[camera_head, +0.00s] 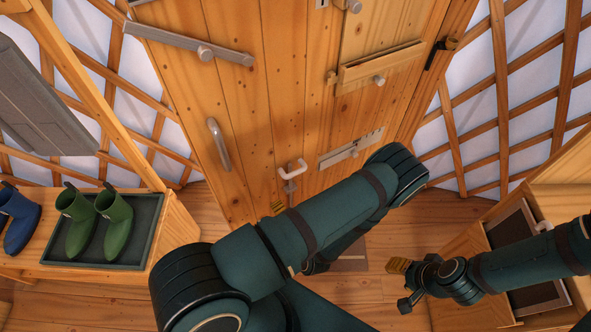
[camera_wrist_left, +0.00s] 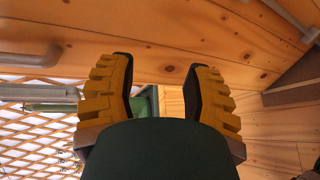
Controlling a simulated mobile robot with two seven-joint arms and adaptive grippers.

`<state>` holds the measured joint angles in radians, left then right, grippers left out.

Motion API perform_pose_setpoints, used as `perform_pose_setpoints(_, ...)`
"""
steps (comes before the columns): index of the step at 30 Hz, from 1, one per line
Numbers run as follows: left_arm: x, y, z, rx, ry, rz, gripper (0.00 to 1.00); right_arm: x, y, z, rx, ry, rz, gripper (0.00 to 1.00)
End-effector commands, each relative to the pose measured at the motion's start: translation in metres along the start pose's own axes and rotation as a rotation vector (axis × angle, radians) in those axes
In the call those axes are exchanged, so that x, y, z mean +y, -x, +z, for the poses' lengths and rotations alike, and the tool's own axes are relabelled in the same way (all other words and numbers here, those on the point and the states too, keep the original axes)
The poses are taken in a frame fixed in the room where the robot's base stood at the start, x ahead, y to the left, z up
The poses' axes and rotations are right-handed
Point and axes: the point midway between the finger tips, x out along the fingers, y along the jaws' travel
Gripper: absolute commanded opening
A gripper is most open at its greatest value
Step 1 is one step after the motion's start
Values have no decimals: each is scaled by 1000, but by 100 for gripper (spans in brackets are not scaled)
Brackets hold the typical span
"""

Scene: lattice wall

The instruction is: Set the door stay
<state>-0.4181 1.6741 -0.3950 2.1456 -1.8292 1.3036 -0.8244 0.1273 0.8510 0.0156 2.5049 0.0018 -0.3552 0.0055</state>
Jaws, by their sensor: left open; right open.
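The plank door (camera_head: 240,90) fills the middle of the head view and carries several fittings. I cannot tell for certain which fitting is the door stay. A white lever handle (camera_head: 292,170) sits low on the door. My left gripper (camera_head: 277,206) shows only a yellow fingertip just below the lever; my own arm hides the rest.
A grey bar latch (camera_head: 190,45), a grey pull handle (camera_head: 218,145), a wooden bolt (camera_head: 380,68) and a metal slide bolt (camera_head: 350,150) are on the door. A black hook-like fitting (camera_head: 440,50) is on the right frame. Green boots (camera_head: 82,225) stand left; a cabinet (camera_head: 465,250) stands right.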

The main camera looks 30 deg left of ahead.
Motion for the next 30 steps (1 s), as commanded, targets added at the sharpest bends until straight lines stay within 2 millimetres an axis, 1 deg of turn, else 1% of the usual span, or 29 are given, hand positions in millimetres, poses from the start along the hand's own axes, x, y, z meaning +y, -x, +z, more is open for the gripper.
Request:
perform_pose_setpoints(1, 0, 1, 18, -113, -64, 14, 50, -1, 4, 0, -1, -1, 0, 47)
perform_pose_setpoints(3, -3, 4, 39, -240, -130, 30, 50, -2, 6, 0, -1, -1, 0, 47)
perform_pose_setpoints(4, -4, 5, 45, -282, -151, 37, 50, -2, 6, 0, -1, -1, 0, 47)
perform_pose_setpoints(6, -7, 8, 56, -350, -183, 47, 50, -2, 7, 0, -1, -1, 0, 47)
perform_pose_setpoints(8, -8, 8, 62, -383, -198, 51, 50, -2, 6, 0, -2, -1, 0, 47)
perform_pose_setpoints(11, -9, 2, 67, -396, -202, 54, 50, -2, 6, 0, -2, -1, 0, 47)
perform_pose_setpoints(14, -9, -11, 72, -394, -200, 54, 50, -1, 4, 1, -3, 0, 0, 47)
perform_pose_setpoints(24, -8, -73, 97, -390, -198, 54, 50, 1, -3, 4, -10, 2, -1, 47)
perform_pose_setpoints(30, -8, -101, 109, -390, -197, 53, 50, 3, -7, 6, -14, 3, -1, 47)
